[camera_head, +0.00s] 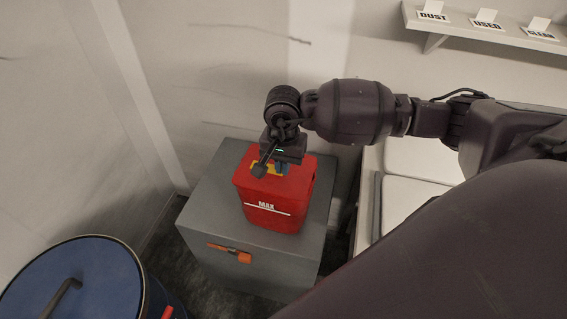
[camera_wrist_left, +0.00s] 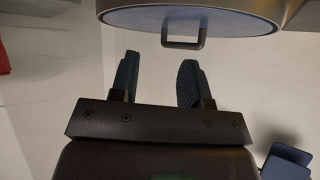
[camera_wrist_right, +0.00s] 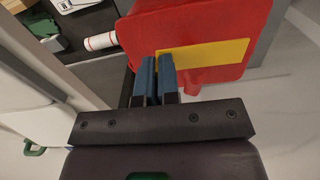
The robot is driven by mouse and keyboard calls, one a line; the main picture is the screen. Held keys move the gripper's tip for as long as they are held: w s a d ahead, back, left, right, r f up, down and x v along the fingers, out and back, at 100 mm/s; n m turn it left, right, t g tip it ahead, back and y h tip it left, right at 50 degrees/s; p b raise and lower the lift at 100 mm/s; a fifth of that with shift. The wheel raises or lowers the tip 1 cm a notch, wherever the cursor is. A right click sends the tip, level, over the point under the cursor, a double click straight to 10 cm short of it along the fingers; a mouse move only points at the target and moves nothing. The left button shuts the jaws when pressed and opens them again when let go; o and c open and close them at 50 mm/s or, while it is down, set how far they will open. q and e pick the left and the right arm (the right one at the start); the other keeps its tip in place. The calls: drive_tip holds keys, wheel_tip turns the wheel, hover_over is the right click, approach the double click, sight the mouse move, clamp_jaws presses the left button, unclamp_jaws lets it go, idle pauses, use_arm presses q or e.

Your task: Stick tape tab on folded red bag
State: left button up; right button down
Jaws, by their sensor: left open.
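The red bag (camera_head: 270,215), marked "MAX" above a white line, stands folded on a grey cabinet. A yellow tape tab (camera_head: 259,170) shows on its top, partly hidden by my right gripper (camera_head: 282,168). In the right wrist view the yellow tab (camera_wrist_right: 215,54) lies against the red bag (camera_wrist_right: 205,22). My right gripper's blue fingers (camera_wrist_right: 157,60) are close together at the tab's left end; I cannot tell whether they grip or only touch it. My left gripper (camera_wrist_left: 157,68) is open and empty, away from the bag; it is not in the head view.
A blue-lidded drum (camera_head: 75,280) stands at lower left. A labelled shelf (camera_head: 480,27) is at upper right. Pale walls stand close behind the cabinet.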

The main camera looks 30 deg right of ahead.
sight(284, 190)
use_arm(q)
drive_tip(key=shift+w, duration=0.15)
use_arm(e)
drive_tip(key=shift+f+b, duration=0.6)
drive_tip(key=shift+f, duration=0.05)
wheel_tip(284, 190, down, 2)
drive_tip(key=shift+f+b, duration=0.1)
drive_tip(key=shift+b, duration=0.6)
drive_tip(key=shift+f+b, duration=0.8)
drive_tip(key=shift+f, duration=0.4)
use_arm(q)
drive_tip(key=f, duration=0.2)
drive_tip(key=shift+w+d+f, duration=0.2)
drive_tip(key=shift+w+f, duration=0.15)
drive_tip(key=shift+w+r, duration=0.1)
drive_tip(key=shift+w, duration=0.05)
drive_tip(key=shift+s+f+b, duration=0.3)
drive_tip(key=shift+f+b, duration=0.1)
drive_tip(key=shift+f, duration=0.3)
use_arm(e)
drive_tip(key=shift+s+f, duration=0.1)
drive_tip(key=shift+f, duration=0.6)
